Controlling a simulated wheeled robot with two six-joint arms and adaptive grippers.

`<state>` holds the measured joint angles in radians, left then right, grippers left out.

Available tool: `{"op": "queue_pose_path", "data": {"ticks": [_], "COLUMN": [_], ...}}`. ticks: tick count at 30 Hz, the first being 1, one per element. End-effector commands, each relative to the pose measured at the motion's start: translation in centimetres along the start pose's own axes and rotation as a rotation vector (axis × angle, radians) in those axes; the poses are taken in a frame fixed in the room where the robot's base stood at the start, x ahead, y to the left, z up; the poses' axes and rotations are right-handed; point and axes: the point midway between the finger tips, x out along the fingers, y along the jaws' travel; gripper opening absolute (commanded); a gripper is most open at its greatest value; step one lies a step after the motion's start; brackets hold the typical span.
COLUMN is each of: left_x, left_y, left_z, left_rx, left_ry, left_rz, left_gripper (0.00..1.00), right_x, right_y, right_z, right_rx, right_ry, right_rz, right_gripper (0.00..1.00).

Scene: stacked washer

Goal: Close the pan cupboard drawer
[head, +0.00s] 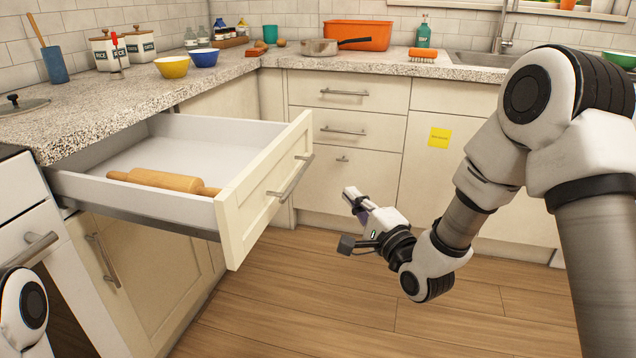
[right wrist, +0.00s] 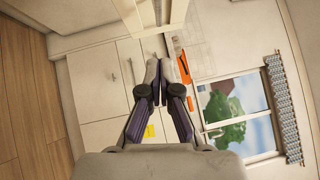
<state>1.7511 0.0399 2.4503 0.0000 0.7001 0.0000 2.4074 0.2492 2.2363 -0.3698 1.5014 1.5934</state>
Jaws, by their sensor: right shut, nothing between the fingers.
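The open drawer (head: 246,208) juts far out of the left counter in the head view. It has a cream front with a metal bar handle (head: 291,178). A wooden rolling pin (head: 165,181) lies in its white tray. My right gripper (head: 351,194) is right of the drawer front, apart from it, out over the floor. Its fingers are shut and empty. They also show together in the right wrist view (right wrist: 154,72). My left gripper is out of the frame; only a bit of my left arm shows at the lower left corner of the head view.
A cupboard door (head: 150,270) is below the drawer, and a white oven (head: 30,235) stands left of it. Closed drawers (head: 345,130) line the back. Bowls, canisters, a pan (head: 320,47) and an orange bin (head: 357,35) stand on the counter. The wooden floor (head: 300,300) is clear.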

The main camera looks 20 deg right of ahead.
Motion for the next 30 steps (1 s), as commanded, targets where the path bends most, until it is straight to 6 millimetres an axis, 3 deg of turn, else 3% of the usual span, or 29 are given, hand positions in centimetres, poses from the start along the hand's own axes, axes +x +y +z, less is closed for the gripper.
{"op": "queue_pose_path", "data": {"ticks": [9,12,18,30], "left_x": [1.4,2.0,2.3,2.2], "left_y": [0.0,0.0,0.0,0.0], "left_z": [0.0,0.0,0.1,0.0], "left_rx": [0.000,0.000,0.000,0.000], "left_ry": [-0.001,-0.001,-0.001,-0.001], "left_rz": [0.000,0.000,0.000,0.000], "left_gripper": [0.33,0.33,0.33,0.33], "right_x": [7.0,8.2,9.5,9.7], "right_y": [0.2,0.3,0.2,0.1], "right_z": [0.0,1.5,2.7,2.8], "right_rx": [-0.003,-0.004,0.000,0.001], "right_ry": [-0.001,-0.003,0.000,0.001], "right_rz": [-0.003,-0.001,0.001,0.002], "right_gripper": [0.00,0.00,0.00,0.00]}}
